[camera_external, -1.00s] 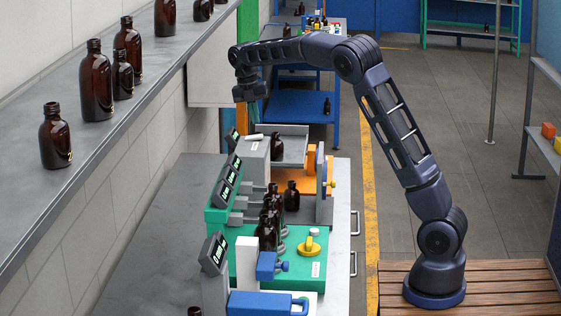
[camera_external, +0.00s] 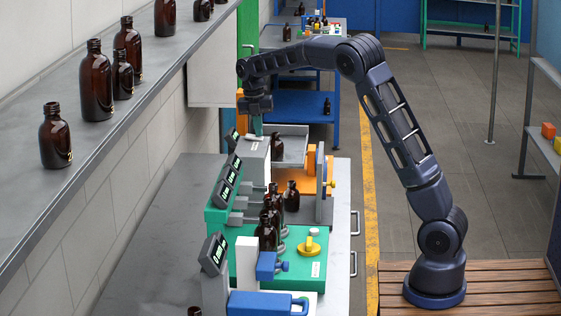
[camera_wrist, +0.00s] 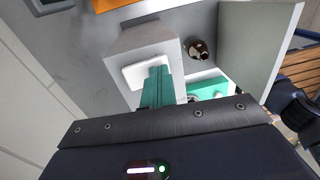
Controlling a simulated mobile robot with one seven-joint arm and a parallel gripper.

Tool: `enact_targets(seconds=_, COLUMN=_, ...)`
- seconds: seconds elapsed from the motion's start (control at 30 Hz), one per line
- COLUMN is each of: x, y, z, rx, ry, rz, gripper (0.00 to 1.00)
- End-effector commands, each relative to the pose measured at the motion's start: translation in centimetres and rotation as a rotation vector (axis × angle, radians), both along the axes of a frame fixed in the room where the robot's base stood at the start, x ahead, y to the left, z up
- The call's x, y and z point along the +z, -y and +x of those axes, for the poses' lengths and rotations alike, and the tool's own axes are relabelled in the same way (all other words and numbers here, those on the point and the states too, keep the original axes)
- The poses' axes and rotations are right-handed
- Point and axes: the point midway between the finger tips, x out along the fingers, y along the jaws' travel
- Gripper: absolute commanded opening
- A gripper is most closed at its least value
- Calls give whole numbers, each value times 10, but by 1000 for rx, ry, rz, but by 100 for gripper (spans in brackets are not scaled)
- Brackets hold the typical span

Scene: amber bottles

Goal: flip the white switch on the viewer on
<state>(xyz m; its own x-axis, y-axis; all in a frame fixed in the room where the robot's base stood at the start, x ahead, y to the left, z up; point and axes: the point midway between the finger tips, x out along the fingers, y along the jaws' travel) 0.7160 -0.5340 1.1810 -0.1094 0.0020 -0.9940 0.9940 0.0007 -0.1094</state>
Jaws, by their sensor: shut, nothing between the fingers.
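The viewer shows as a grey box (camera_external: 259,160) with a pale upright panel (camera_external: 295,147) beside it. In the wrist view the box (camera_wrist: 125,52) carries the white switch (camera_wrist: 134,77) on its top. The switch (camera_external: 252,137) is small in the external view, and I cannot tell which way it is tipped. My gripper (camera_external: 257,126) points down just above the box. Its teal fingers (camera_wrist: 161,73) are shut together with nothing between them. The fingertips overlap the switch in the wrist view and hide part of it; I cannot tell whether they touch.
A brown bottle (camera_external: 277,147) stands close beside the box, between it and the panel; its top shows in the wrist view (camera_wrist: 201,49). Several bottles stand by the green station (camera_external: 235,262) nearer the camera. A wall shelf (camera_external: 118,130) with bottles runs along the left.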

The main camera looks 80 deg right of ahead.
Motion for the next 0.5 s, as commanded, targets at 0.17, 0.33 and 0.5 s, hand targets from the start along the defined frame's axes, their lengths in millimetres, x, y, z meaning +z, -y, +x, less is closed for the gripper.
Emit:
enact_targets(seconds=0.17, x=-1, y=0, z=1, rx=1, ry=-5, rz=0, gripper=0)
enact_targets(seconds=0.33, x=0, y=-1, z=4, rx=2, ry=-5, rz=0, gripper=0)
enact_targets(seconds=0.5, x=1, y=-1, z=10, rx=2, ry=-5, rz=0, gripper=0)
